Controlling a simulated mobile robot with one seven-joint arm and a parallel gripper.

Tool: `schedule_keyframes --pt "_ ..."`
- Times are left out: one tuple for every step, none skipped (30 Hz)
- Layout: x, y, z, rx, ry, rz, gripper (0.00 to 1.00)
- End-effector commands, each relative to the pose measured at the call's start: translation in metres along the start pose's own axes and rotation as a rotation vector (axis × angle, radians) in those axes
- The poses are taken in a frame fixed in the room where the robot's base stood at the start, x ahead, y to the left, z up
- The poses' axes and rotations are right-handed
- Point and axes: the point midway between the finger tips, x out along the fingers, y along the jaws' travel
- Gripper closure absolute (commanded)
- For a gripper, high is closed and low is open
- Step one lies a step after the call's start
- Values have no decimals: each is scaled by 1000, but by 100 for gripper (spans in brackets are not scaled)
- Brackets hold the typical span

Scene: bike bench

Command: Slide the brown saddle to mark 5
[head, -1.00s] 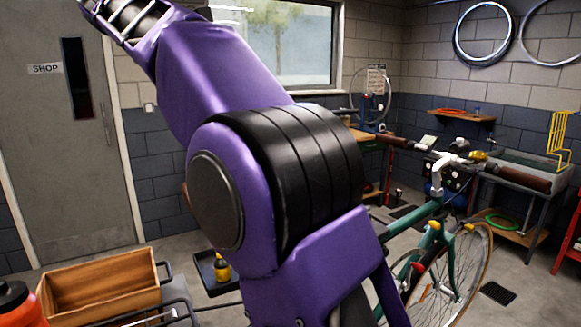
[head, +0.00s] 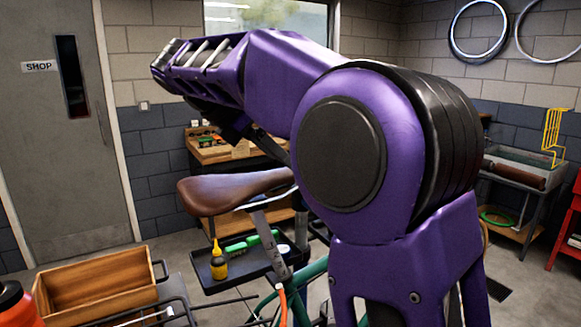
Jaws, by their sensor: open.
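The brown saddle (head: 222,192) is in the head view, left of my arm's large purple joint. Its rounded end points left, and its right end runs up to my arm. It sits on top of a greyish seat post (head: 268,238) that slopes down into the green bike frame (head: 312,270). Any number marks on the post are too small to read. My purple arm passes above and to the right of the saddle. A dark part of it hangs just above the saddle, but no fingertips can be made out. My arm hides most of the bike.
A dark tray (head: 225,283) with a yellow bottle (head: 218,262) and green tools lies below the saddle. A wooden crate (head: 95,284) and an orange-red bottle (head: 14,303) stand at lower left. A workbench (head: 215,152) is behind. The grey door (head: 100,150) is at left.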

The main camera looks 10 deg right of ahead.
Motion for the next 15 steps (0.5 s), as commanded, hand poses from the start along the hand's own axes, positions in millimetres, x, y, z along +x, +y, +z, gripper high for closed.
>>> schedule_keyframes --pt "10 -1 1 1 0 -3 18" --pt "16 -1 1 1 0 -4 18" --pt "21 -1 0 2 0 -2 18" --pt "26 -1 0 1 0 -2 18" --pt "29 -1 0 1 0 -1 18" --pt "34 0 0 2 0 -1 18" --pt "36 -1 0 1 0 -1 18" --pt "38 0 0 1 0 -1 18" --pt "41 0 0 1 0 0 18" --pt "42 0 0 1 1 1 18" --pt "43 0 0 1 1 1 18" --pt "44 0 0 1 1 1 18" --pt "45 0 0 1 1 1 18" --pt "45 0 0 1 1 1 18" --pt "45 0 0 1 1 1 18"
